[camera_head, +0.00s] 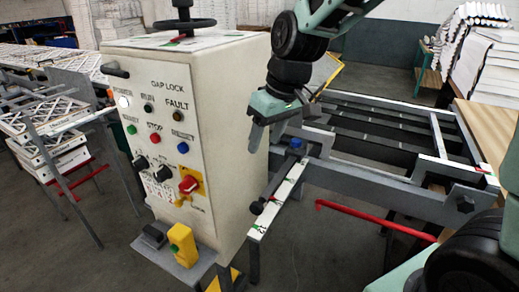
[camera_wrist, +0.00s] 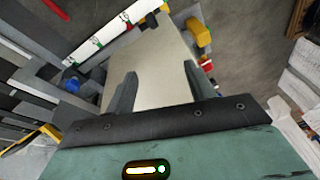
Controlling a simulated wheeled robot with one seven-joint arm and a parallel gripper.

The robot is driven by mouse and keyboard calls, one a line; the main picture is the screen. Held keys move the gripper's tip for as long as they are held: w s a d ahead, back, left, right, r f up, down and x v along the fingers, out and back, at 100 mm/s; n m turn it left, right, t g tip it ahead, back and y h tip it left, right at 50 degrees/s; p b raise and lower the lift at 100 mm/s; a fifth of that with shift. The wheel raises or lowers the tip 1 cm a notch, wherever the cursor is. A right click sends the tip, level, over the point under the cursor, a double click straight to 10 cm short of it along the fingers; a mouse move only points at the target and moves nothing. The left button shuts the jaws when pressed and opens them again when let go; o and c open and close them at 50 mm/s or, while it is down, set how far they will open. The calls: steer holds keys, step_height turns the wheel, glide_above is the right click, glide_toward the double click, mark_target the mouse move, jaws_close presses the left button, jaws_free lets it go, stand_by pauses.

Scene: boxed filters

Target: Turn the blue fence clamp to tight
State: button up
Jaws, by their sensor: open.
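The blue fence clamp shows as a small blue knob (camera_head: 296,143) on the grey rail just right of the control cabinet. A dark lever with a black ball end (camera_head: 258,207) slopes down and left from near it, over a white strip with green marks (camera_head: 278,200). I cannot tell its tight mark. In the wrist view the blue knob (camera_wrist: 70,84) lies left of my fingers. My gripper (camera_head: 262,128) is above and left of the knob in the head view, apart from it. In the wrist view my gripper (camera_wrist: 158,88) is open and empty, with the cabinet beyond it.
The cream cabinet (camera_head: 190,110) with buttons and a red switch (camera_head: 188,184) stands close left of my gripper. A black handwheel (camera_head: 184,24) is on its top. A roller-type frame (camera_head: 390,130) extends right. A red bar (camera_head: 375,218) lies low below it. A wooden top (camera_head: 490,135) is at right.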

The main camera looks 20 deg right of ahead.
steer(key=shift+n+g, duration=0.4)
steer(key=s+a, duration=0.1)
steer(key=s, duration=0.1)
steer(key=s+a, duration=0.2)
steer(key=shift+s+a+f, duration=0.2)
steer(key=shift+s+a, duration=0.05)
steer(key=shift+a, duration=0.05)
steer(key=shift+p, duration=0.3)
